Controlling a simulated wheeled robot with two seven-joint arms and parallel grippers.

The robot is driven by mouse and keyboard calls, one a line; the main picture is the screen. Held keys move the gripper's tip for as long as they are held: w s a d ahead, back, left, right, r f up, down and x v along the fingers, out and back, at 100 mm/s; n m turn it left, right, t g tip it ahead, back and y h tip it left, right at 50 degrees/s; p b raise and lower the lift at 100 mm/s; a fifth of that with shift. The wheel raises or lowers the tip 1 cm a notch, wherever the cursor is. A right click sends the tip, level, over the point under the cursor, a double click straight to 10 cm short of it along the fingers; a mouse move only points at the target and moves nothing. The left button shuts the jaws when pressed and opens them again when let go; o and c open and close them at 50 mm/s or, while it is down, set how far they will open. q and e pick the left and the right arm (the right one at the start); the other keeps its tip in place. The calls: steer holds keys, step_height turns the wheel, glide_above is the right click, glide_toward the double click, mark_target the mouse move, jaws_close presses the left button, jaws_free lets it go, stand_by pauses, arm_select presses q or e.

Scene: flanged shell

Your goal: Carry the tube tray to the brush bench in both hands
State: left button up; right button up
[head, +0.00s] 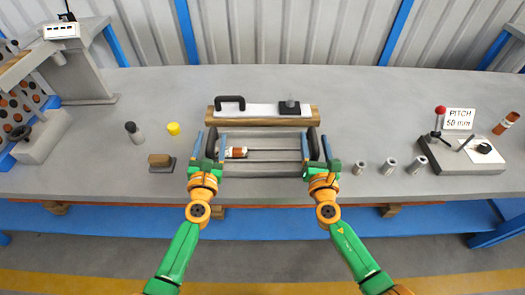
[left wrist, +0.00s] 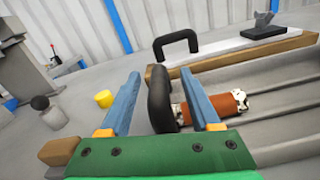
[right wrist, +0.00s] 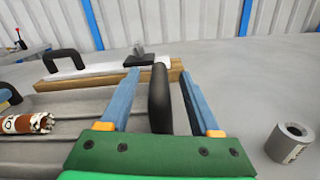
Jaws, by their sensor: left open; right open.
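The tube tray (head: 270,170) is a grey grooved tray on the grey bench, with an upright black handle at each end. A brown and white tube (head: 236,152) lies in it near the left end. My left gripper (head: 215,142) is open, its blue fingers on either side of the left handle (left wrist: 160,98), with gaps visible in the left wrist view. My right gripper (head: 319,148) is open, its fingers on either side of the right handle (right wrist: 160,98), also with gaps in the right wrist view. Contact of the tray with the bench is partly hidden.
Close behind the tray is a wooden beam (head: 220,120) with a white strip, a black handle and a dark clamp. A bottle (head: 134,133), a yellow cup (head: 173,128) and a wood-topped block (head: 160,162) stand left. Several metal cylinders (head: 388,166) and a red-knobbed fixture (head: 465,157) stand right.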

arm_select(q)
steer(key=shift+w, duration=0.35)
arm_select(e)
steer(key=shift+w, duration=0.35)
arm_select(q)
jaws_close()
arm_select(e)
jaws_close()
stand_by(0.6)
arm_select(q)
steer(key=shift+r, duration=0.1)
arm_select(e)
steer(key=shift+r, duration=0.1)
